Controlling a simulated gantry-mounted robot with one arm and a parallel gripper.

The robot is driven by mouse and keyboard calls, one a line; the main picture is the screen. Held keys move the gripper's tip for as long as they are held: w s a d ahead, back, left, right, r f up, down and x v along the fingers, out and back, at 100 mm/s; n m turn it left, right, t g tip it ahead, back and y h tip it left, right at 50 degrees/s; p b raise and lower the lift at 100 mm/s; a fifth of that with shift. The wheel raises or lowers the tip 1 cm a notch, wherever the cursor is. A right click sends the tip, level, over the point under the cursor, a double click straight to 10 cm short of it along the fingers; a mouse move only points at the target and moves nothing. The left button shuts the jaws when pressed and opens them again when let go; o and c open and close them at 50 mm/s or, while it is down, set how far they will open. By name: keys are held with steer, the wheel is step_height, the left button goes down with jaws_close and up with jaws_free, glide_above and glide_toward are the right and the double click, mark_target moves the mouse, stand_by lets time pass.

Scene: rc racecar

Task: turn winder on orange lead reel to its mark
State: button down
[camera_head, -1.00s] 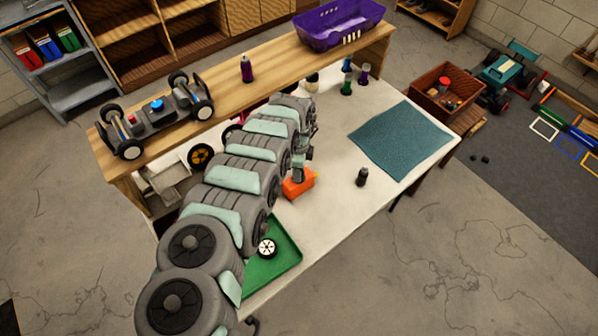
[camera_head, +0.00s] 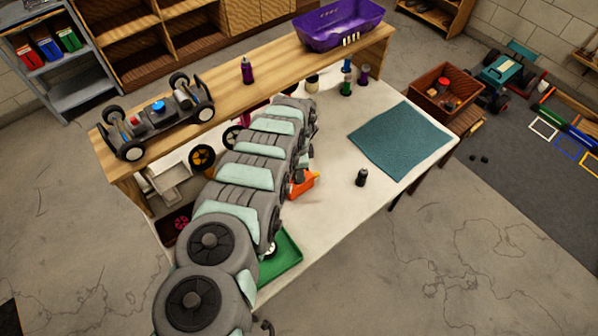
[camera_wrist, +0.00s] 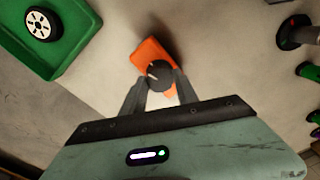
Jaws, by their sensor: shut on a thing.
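The orange lead reel (camera_head: 304,184) stands on the white worktop, partly hidden behind my arm in the head view. In the wrist view the reel (camera_wrist: 150,52) lies just beyond my fingertips, with its dark round winder (camera_wrist: 159,74) facing the camera. A pale line shows on the winder, towards its left side. My gripper (camera_wrist: 160,84) is shut on the winder, one finger on each side. My gripper is hidden behind the arm in the head view. I cannot make out the mark on the reel.
A green tray (camera_head: 284,262) with a wheel in it is near the front edge. A dark bottle (camera_head: 361,177) stands right of the reel, and a teal mat (camera_head: 402,141) lies beyond it. More bottles (camera_head: 346,86) stand by the wooden shelf. The worktop around the mat is clear.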

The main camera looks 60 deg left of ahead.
steer(key=shift+w+n, duration=0.1)
steer(key=shift+n, duration=0.7)
steer(key=shift+n+p, duration=0.3)
steer(key=shift+n, duration=0.7)
steer(key=shift+n, duration=1.7)
